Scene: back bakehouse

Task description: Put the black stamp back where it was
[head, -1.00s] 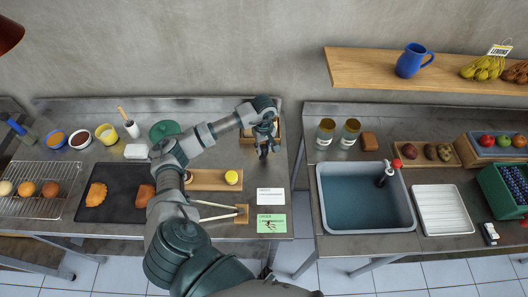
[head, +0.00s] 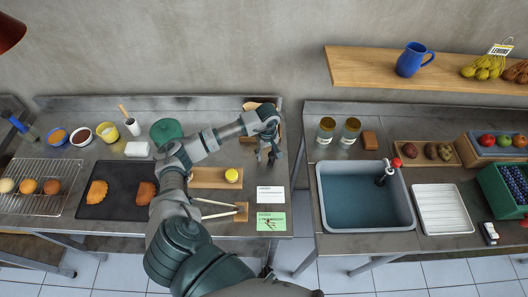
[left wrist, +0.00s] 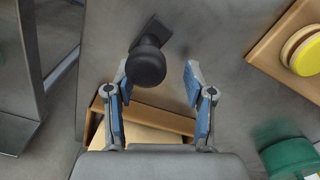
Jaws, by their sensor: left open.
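The black stamp (left wrist: 148,66) stands on the grey counter in the left wrist view, its round knob toward the camera and its flat dark base (left wrist: 154,31) beyond. My left gripper (left wrist: 158,82) is open, with the knob between and slightly beyond its fingertips, nearer the left finger. Whether that finger touches the knob I cannot tell. In the head view my left gripper (head: 266,155) hangs over the right end of the left counter. I cannot make the stamp out there. My right gripper is not in view.
A wooden box (head: 254,105) stands behind the gripper. A wooden board (head: 205,178) with a yellow round piece (head: 231,176) lies to its left. A white card (head: 270,195) and a green card (head: 264,222) lie in front. A gap separates this counter from the sink (head: 321,205).

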